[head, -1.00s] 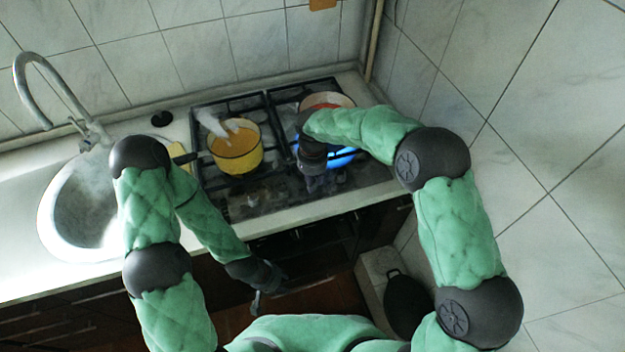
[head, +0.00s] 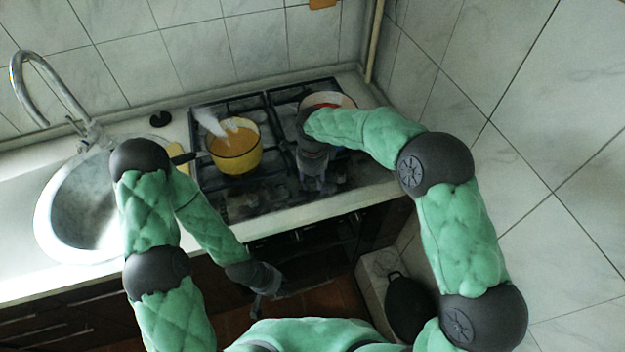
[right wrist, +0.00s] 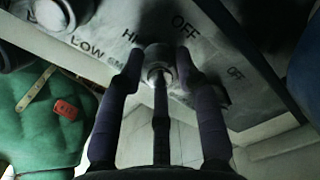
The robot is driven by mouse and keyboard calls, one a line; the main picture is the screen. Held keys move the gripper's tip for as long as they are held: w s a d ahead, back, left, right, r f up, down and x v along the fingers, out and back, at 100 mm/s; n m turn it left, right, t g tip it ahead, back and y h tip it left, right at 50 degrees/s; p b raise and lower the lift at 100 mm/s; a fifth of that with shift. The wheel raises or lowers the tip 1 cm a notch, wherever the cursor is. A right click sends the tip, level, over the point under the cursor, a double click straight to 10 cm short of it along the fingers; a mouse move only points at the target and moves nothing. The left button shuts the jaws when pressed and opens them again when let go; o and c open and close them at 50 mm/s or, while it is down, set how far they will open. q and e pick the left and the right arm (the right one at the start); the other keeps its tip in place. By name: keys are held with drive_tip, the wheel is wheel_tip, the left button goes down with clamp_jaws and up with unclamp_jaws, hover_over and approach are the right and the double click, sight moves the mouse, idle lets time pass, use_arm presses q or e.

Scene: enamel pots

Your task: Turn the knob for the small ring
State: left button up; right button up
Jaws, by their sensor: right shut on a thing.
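The stove's control panel (right wrist: 100,22), marked LOW, HI and OFF, fills the top of the right wrist view. A round knob (right wrist: 158,58) sits between the fingertips of my right gripper (right wrist: 158,68), which is shut on it. In the head view my right gripper (head: 314,184) is low over the front right of the black gas stove (head: 262,195), and it hides the knob there. My left gripper (head: 268,294) hangs in front of the counter, away from the stove. Its fingers are too small to tell open or shut. No flame shows on the stove.
A yellow pot (head: 236,160) with orange contents steams on the left burners. A second pot (head: 335,98) with red contents stands at the back right, partly behind my right arm. A sink (head: 75,215) is at the left. Tiled wall closes off the right.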

drive_tip(key=shift+m, duration=0.3)
idle(0.4)
drive_tip(key=o, duration=1.2)
drive_tip(key=shift+c, duration=0.2)
drive_tip(key=shift+r, duration=0.15)
wheel_tip(320, 180, up, 12)
drive_tip(key=shift+f, duration=0.2)
